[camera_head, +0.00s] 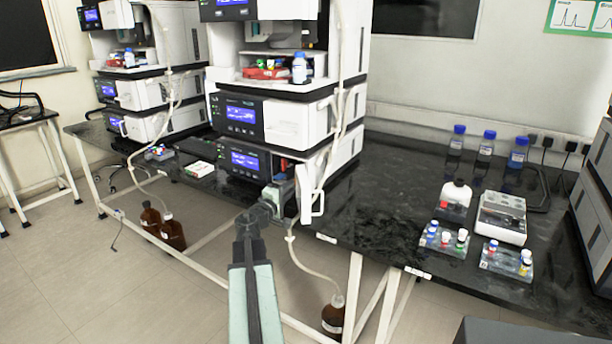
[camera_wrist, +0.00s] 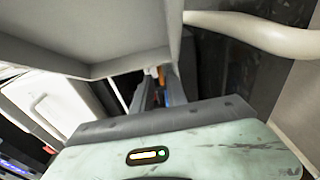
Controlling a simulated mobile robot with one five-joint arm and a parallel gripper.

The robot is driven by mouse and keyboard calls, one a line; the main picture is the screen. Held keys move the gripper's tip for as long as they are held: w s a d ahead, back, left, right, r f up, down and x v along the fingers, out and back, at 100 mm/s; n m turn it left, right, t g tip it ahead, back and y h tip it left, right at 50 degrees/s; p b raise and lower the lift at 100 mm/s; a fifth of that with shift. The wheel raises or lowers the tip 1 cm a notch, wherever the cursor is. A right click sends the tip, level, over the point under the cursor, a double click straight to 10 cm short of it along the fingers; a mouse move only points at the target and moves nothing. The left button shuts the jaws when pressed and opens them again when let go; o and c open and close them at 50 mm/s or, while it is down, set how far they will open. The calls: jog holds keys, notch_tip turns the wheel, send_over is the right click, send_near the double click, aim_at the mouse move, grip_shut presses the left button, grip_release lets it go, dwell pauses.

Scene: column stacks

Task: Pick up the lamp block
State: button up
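My gripper (camera_head: 281,184) reaches into the open front of the lowest module in the middle instrument stack (camera_head: 245,160), beside its swung-out white door (camera_head: 311,194). In the wrist view, my gripper's fingers (camera_wrist: 159,90) point into a narrow bay and stand apart. A small orange part and a blue part (camera_wrist: 161,94) show at or beyond the fingertips. I cannot tell whether they belong to the lamp block or whether the fingers touch it. No lamp block can be clearly made out; the fingers and the bay walls hide most of the inside.
A pale tube (camera_wrist: 255,30) crosses the top right of the wrist view. Vial trays (camera_head: 445,240), a white box (camera_head: 502,216) and blue-capped bottles (camera_head: 487,145) stand on the right of the black bench (camera_head: 385,215). Brown bottles (camera_head: 333,316) stand on the floor below.

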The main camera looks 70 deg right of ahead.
jog(key=d, duration=0.3)
jog(key=s+d, duration=0.1)
jog(key=shift+d+f, duration=0.1)
jog(key=shift+d, duration=0.3)
jog(key=shift+a, duration=0.1)
grip_shut()
jog(key=shift+w, duration=0.1)
dwell(0.8)
